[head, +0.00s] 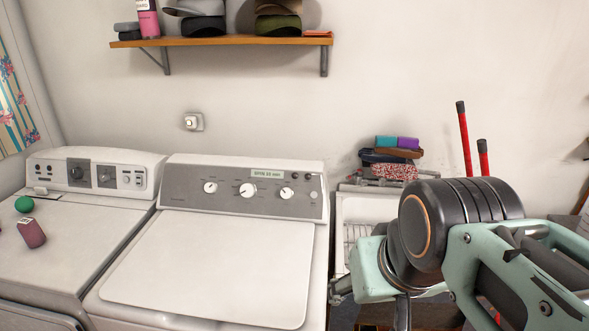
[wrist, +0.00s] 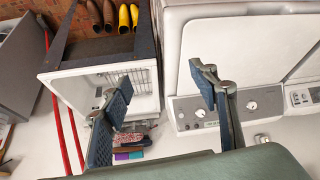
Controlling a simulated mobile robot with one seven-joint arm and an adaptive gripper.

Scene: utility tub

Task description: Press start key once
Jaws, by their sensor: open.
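The washer (head: 215,255) in the middle has a grey control panel (head: 225,200) with a small lit display (head: 267,174), several white knobs and small dark round buttons (head: 295,178) at its upper right. No label reading "start" can be made out, so I cannot tell which button is the start key. My gripper (head: 368,300) is at the lower right, in front of the utility tub and right of the washer, apart from the panel. In the wrist view my gripper (wrist: 160,85) has its two fingers spread with nothing between them. The panel (wrist: 200,110) shows there beyond the right finger.
A second machine (head: 65,235) stands at the left, with a green ball (head: 24,204) and a pink box (head: 32,233) on top. A shelf (head: 220,41) hangs above.

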